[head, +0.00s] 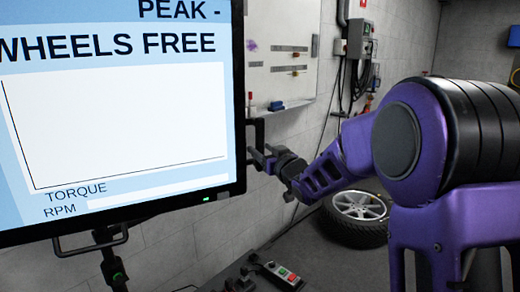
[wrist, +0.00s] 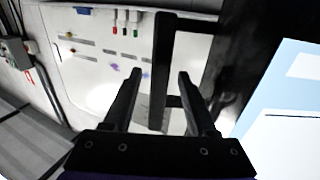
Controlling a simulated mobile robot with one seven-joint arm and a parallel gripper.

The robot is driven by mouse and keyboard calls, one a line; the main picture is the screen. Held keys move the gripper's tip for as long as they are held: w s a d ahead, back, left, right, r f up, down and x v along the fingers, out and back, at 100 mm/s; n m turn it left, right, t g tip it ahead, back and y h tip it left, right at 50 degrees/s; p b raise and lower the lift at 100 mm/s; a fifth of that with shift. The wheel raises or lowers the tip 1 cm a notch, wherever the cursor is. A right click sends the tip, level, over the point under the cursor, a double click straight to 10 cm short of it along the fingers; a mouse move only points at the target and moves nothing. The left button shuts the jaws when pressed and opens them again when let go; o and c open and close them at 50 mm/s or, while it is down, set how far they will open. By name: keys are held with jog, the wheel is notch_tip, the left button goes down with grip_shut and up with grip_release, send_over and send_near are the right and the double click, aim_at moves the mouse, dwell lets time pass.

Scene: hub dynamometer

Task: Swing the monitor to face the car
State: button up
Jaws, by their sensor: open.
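The monitor (head: 120,110) fills the left of the head view, its lit screen showing "WHEELS FREE" and an empty chart. In the wrist view its screen (wrist: 285,115) is at the right edge. A black bracket-shaped handle (head: 260,132) stands out from the monitor's right edge. It also shows in the wrist view (wrist: 163,65), with its upright bar running between my two fingers. My gripper (head: 262,160) is at this handle; in the wrist view my gripper (wrist: 157,85) is open, with a gap on each side of the bar. No car is in view.
A whiteboard (head: 282,50) with markers hangs on the wall behind. A wheel with tyre (head: 358,212) lies on the floor at the right. A small control box with red and green buttons (head: 284,275) is at the bottom. A handle bar (head: 90,242) sits under the monitor.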

jog(key=shift+x, duration=0.9)
grip_shut()
dwell(0.9)
